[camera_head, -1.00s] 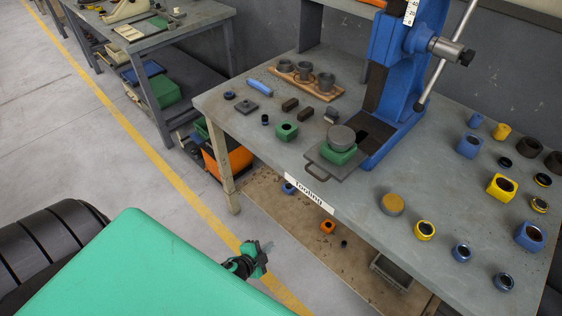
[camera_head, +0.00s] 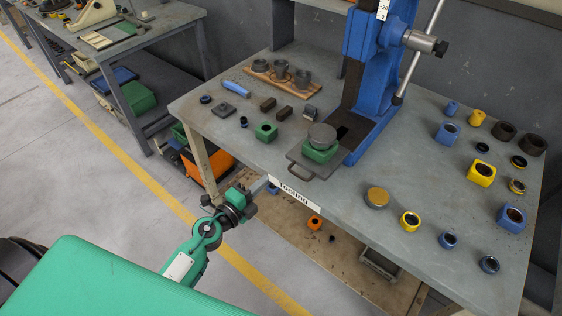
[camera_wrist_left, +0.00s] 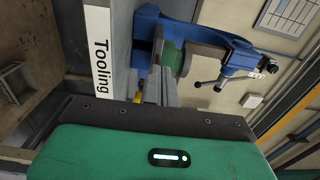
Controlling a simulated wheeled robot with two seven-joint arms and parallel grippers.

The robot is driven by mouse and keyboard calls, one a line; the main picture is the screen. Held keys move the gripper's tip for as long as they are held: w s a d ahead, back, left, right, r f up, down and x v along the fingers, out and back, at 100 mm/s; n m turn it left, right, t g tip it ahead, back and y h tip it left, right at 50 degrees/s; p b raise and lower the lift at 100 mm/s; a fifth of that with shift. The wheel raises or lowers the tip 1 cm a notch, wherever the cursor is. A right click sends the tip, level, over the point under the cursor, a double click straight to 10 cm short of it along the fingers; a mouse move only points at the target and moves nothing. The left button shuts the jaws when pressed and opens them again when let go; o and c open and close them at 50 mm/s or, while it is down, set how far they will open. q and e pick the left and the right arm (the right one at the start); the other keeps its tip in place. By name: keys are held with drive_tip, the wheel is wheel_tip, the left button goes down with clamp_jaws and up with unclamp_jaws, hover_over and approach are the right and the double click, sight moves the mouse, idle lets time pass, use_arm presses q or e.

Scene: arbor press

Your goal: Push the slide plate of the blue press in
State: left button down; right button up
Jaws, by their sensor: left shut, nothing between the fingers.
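The blue press (camera_head: 365,65) stands on the workbench. Its dark slide plate (camera_head: 318,171) sticks out at the front, with a loop handle (camera_head: 297,172) at the bench's front edge. A green block (camera_head: 320,152) with a grey round disc (camera_head: 322,135) on top sits on the plate. My left gripper (camera_head: 262,185) is shut and empty, just off the bench edge by the "Tooling" label, left of the handle and apart from it. In the left wrist view its fingers (camera_wrist_left: 158,88) point toward the green block (camera_wrist_left: 172,57) and the press (camera_wrist_left: 225,55). My right gripper is out of view.
The workbench (camera_head: 350,213) holds blue and yellow parts at the right and a wooden board with cups (camera_head: 281,75) at the back left. A green cube (camera_head: 266,131) and small dark blocks lie left of the press. A lower shelf (camera_head: 270,228) lies below.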

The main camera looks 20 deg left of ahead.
sight(289, 158)
use_arm(q)
drive_tip(key=x, duration=0.8)
drive_tip(key=shift+w+d+f+p, duration=0.1)
drive_tip(key=shift+w+d+p, duration=0.05)
drive_tip(key=shift+w+p, duration=0.2)
drive_tip(key=shift+w+d, duration=0.1)
drive_tip(key=shift+w, duration=0.05)
drive_tip(key=shift+w+d, duration=0.15)
drive_tip(key=shift+w, duration=0.35)
drive_tip(key=x, duration=0.8)
drive_tip(key=shift+w+d+p, duration=0.1)
drive_tip(key=shift+w+p, duration=0.25)
drive_tip(key=shift+w, duration=0.05)
